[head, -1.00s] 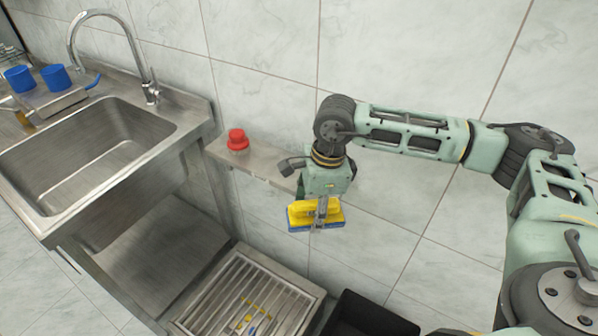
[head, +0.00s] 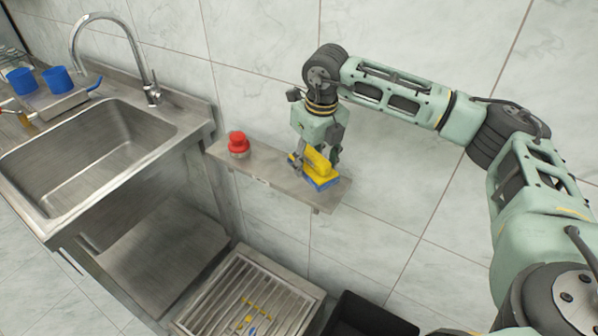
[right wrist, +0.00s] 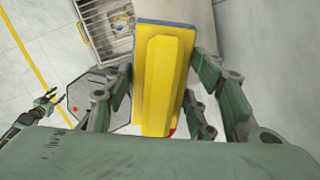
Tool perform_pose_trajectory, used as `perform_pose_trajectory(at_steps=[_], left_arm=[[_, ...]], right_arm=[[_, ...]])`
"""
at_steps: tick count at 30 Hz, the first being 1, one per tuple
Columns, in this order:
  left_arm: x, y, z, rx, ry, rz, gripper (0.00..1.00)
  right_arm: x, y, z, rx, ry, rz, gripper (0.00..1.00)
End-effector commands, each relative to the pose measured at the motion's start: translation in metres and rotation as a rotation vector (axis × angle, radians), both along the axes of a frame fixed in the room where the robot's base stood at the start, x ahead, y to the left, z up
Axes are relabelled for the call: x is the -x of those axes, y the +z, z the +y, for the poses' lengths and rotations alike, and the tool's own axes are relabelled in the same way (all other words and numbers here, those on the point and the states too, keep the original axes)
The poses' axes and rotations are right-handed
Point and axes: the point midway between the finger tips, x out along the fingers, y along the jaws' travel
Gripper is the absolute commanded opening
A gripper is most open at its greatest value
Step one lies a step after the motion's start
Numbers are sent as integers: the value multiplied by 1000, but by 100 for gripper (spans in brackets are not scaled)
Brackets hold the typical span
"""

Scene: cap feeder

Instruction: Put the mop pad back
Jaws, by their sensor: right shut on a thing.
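The mop pad (head: 320,168) is a yellow block with a blue underside. My right gripper (head: 316,160) is shut on its yellow part, over the right end of the metal wall shelf (head: 265,163). The pad is tilted in the head view; I cannot tell whether its blue side touches the shelf. In the right wrist view the pad (right wrist: 165,75) lies lengthwise between the fingers. My left gripper (right wrist: 46,101) shows only in the right wrist view, at the left, with its fingers apart and empty, far from the pad.
A red-topped object (head: 238,144) stands on the shelf's left part. A steel sink (head: 90,150) with a faucet is at the left, with blue cups (head: 58,78) behind it. Below are a slatted metal grate (head: 245,290) and a black bin (head: 370,315). The shelf between red object and pad is clear.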

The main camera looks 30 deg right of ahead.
Motion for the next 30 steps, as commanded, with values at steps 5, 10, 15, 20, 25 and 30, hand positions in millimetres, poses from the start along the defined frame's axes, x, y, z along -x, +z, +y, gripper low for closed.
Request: perform_pose_trajectory(at_steps=[5,10,15,20,25,30], left_arm=[[-1,-19,0,0,0,-1,40],[-1,-30,0,-1,1,-1,40],[-1,-34,0,-1,1,-1,40],[-1,-42,1,-1,1,-1,40],[-1,-61,1,-1,2,-2,40],[-2,-62,2,-2,2,-3,40]], right_arm=[[-37,-26,-1,0,-1,-2,18],[-63,-40,-2,0,0,-3,18],[-74,-45,-3,0,2,-1,18],[-75,-56,-3,1,4,0,18],[-75,-82,-3,0,3,-2,18],[-75,-85,-3,0,3,-3,18]])
